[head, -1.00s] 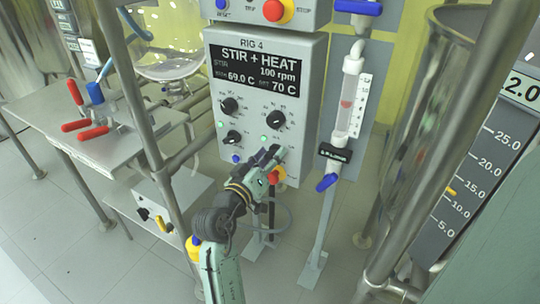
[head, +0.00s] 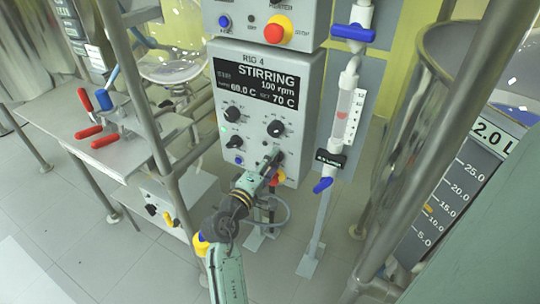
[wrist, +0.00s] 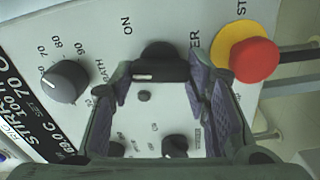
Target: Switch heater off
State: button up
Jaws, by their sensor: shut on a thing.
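The RIG 4 control box (head: 303,100) stands in the middle of the head view. Its display (head: 256,80) reads STIRRING, 100 rpm, about 69.0 C, set 70 C. The small lamp (head: 265,143) above my gripper looks dark. My gripper (head: 273,158) is at the lower right of the panel and hides the knob there. In the wrist view, my gripper (wrist: 160,70) has its fingers on both sides of a black heater knob (wrist: 160,58) with a white mark. Lettering reading ON and part of a word ending in ER is printed beside this knob.
A red stop button with yellow collar (wrist: 248,58) is close beside the fingers. A temperature dial (wrist: 63,80) is to the left. A glass tube with blue valves (head: 345,120) stands right of the box. Steel posts (head: 135,90) and a bench with red handles (head: 100,138) are left.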

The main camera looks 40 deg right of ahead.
jog(key=shift+n+p, duration=0.7)
jog(key=shift+n, duration=0.2)
jog(key=o, duration=1.2)
jog(key=shift+c, duration=0.2)
jog(key=v, duration=1.2)
jog(key=shift+f, duration=0.1)
